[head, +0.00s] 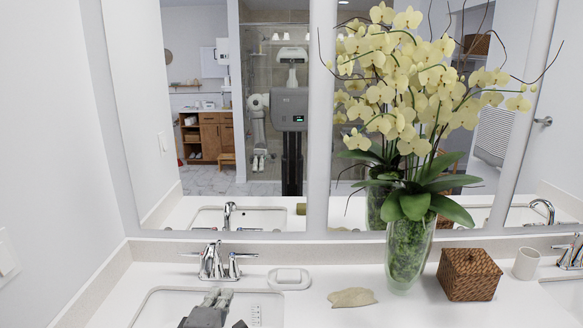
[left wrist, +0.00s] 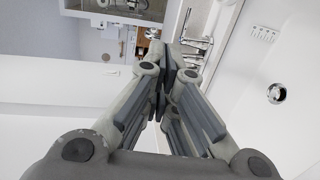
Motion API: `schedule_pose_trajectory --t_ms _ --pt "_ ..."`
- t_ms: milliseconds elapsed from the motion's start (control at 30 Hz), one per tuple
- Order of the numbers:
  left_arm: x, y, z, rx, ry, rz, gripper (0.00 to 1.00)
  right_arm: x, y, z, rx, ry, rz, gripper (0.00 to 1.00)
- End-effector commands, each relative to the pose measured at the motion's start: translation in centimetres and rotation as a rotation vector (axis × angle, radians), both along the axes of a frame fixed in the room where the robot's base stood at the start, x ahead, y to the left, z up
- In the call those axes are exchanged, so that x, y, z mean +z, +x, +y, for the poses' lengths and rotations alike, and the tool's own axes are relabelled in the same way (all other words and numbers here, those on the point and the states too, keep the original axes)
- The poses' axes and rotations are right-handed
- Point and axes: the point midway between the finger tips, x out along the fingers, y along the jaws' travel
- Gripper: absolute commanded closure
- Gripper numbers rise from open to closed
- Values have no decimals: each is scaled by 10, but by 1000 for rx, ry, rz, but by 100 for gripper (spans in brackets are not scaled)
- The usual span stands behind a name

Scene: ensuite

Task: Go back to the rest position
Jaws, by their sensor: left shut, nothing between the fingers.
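My left gripper (head: 215,299) shows at the bottom of the head view, over the left sink basin (head: 160,300). In the left wrist view my left gripper (left wrist: 172,75) fills the middle, its fingers together with nothing between them. The chrome faucet (head: 214,262) stands just beyond it; in the left wrist view the faucet (left wrist: 195,20) is past the fingertips. My right gripper is not clearly seen.
A white soap dish (head: 289,279), a beige shell-like piece (head: 352,297), a glass vase (head: 408,255) of yellow orchids, a wicker box (head: 468,274) and a white cup (head: 526,263) stand on the counter. Mirrors (head: 200,150) rise behind. A wall (head: 40,150) bounds the left side.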

Motion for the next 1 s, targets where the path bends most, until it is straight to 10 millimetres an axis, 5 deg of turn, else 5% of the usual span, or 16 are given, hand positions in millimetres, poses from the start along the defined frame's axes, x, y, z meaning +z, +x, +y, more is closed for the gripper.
schedule_pose_trajectory --t_ms 267,567,733,1000 --pt "-30 -25 7 -28 159 98 100 0 1 0 0 0 -1 60" --pt "-79 -77 18 -125 437 271 100 1 11 1 0 1 -16 60" --pt "-116 -131 26 -264 677 422 100 0 6 0 0 1 -9 60" --pt "-163 -250 38 -678 1102 654 100 0 0 0 -1 0 1 60"
